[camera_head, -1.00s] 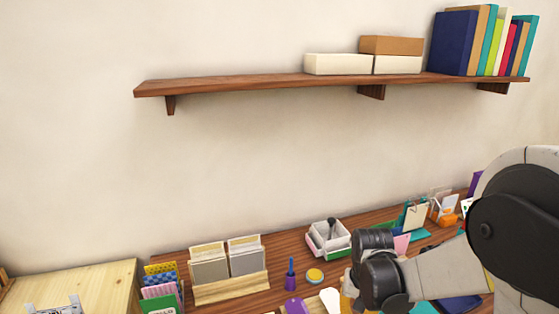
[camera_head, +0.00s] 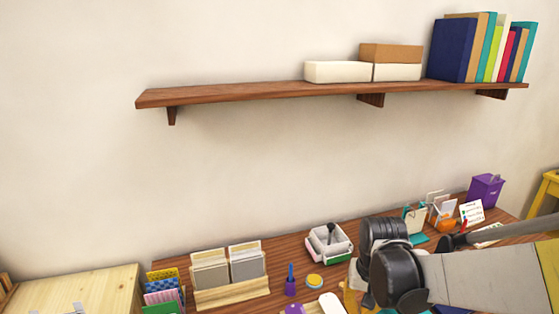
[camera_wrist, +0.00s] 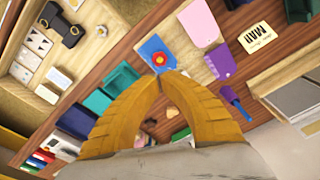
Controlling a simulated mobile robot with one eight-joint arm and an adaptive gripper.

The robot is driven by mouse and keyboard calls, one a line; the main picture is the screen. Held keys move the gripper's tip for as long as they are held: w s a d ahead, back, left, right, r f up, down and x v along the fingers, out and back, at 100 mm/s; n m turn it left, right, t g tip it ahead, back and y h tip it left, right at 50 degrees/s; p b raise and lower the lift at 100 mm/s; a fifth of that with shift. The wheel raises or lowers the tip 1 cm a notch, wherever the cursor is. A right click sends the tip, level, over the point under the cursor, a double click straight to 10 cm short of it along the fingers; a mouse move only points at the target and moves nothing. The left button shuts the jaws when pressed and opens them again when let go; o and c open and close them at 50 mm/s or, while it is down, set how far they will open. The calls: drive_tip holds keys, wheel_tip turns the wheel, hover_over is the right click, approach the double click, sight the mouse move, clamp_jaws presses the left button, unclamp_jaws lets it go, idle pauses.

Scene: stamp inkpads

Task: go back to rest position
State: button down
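My gripper (camera_wrist: 165,74) shows in the wrist view with its two yellow fingers meeting at the tips, and nothing is visible held between them. Beyond the tips is a blue card or pad (camera_wrist: 151,47) with a red round, yellow-centred thing on it; it looks apart from the fingers, lower down. Teal boxes (camera_wrist: 97,101) lie to the left of the fingers. In the head view my arm reaches in from the right, low over the desk, and my dark wrist joints hide most of the gripper; only bits of yellow show.
The desk (camera_head: 225,252) is crowded: a wooden card holder (camera_head: 235,291), a purple stamp-like thing (camera_head: 290,284), a round yellow tin (camera_head: 314,281), a white tray (camera_head: 329,240), a purple bin (camera_head: 486,189). A wall shelf (camera_head: 250,92) hangs above. The wall space between is clear.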

drive_tip(key=s+r+n+t, duration=0.2)
drive_tip(key=s+r+t, duration=0.4)
drive_tip(key=s+r, duration=0.5)
drive_tip(key=shift+s+r, duration=0.35)
drive_tip(key=shift+r, duration=0.1)
